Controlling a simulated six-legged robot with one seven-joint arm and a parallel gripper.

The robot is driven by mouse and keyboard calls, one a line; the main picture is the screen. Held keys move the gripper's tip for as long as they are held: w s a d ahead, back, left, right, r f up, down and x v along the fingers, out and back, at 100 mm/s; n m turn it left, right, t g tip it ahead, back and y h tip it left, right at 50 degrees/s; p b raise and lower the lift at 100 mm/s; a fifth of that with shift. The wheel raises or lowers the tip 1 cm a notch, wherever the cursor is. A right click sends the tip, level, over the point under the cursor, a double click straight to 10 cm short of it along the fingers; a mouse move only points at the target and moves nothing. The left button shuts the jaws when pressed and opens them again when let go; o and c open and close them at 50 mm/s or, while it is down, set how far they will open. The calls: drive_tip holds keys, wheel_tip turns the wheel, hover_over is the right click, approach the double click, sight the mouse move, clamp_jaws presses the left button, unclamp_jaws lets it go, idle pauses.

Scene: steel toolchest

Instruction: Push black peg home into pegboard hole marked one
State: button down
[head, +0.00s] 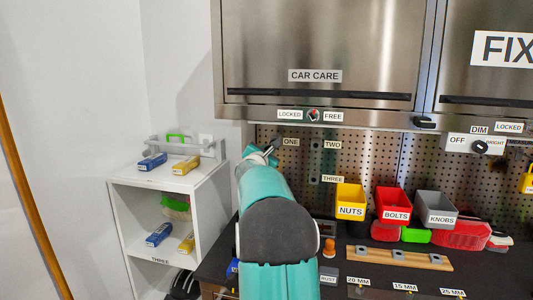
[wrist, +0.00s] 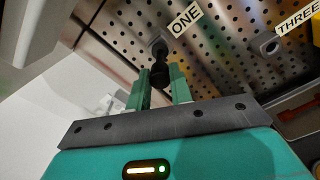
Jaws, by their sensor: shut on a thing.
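The black peg (wrist: 160,72) shows in the wrist view, between the two green fingers of my gripper (wrist: 161,84). My gripper is shut on it. The peg's far end meets the grey socket (wrist: 157,45) next to the ONE label (wrist: 184,20) on the pegboard (wrist: 215,50). I cannot tell how deep the peg sits in the hole. In the head view the ONE label (head: 291,142) is right of my arm's far end, and my arm hides most of the peg and gripper.
Sockets marked TWO (head: 332,145) and THREE (head: 332,179) are to the right on the pegboard. Yellow (head: 350,196), red (head: 393,202) and grey bins (head: 435,209) hang lower right. A steel cabinet (head: 320,50) overhangs above. A white shelf (head: 120,215) stands left.

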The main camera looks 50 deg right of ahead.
drive_tip(key=shift+w+d, duration=0.1)
drive_tip(key=shift+d, duration=0.3)
drive_tip(key=c, duration=1.2)
unclamp_jaws()
drive_tip(key=shift+o, duration=0.2)
drive_tip(key=shift+a, duration=0.15)
drive_tip(key=v, duration=1.3)
drive_tip(key=shift+a, duration=0.25)
